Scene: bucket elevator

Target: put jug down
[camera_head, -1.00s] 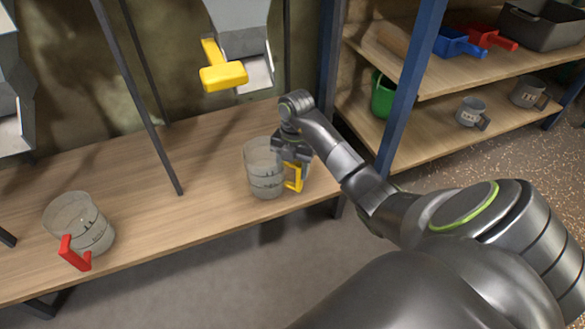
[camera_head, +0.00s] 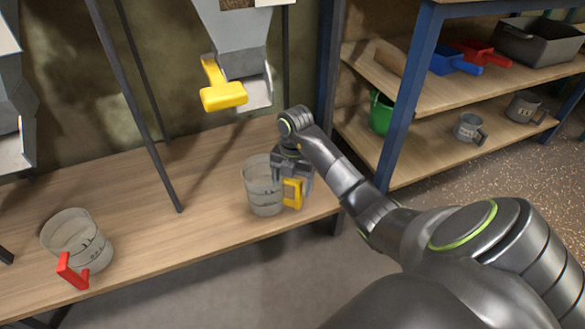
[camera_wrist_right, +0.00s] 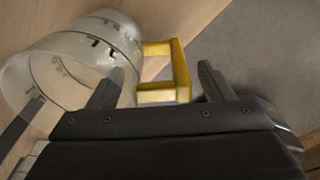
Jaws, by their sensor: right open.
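A clear jug with a yellow handle (camera_head: 262,190) stands upright on the wooden bench (camera_head: 160,243), under the chute with the yellow lever. It also shows in the right wrist view (camera_wrist_right: 75,62), with its yellow handle (camera_wrist_right: 180,72) between the two spread fingers. My right gripper (camera_head: 293,180) is open at the handle, and its fingers (camera_wrist_right: 160,88) stand apart from it on either side. A second clear jug with a red handle (camera_head: 77,240) stands on the bench at the left. My left gripper is not in view.
A chute with a yellow lever (camera_head: 223,92) hangs above the jug. Dark thin posts rise from the bench. At right, a blue-framed shelf (camera_head: 400,100) holds blue and red scoops, a grey bin, a green bucket (camera_head: 381,113) and grey mugs.

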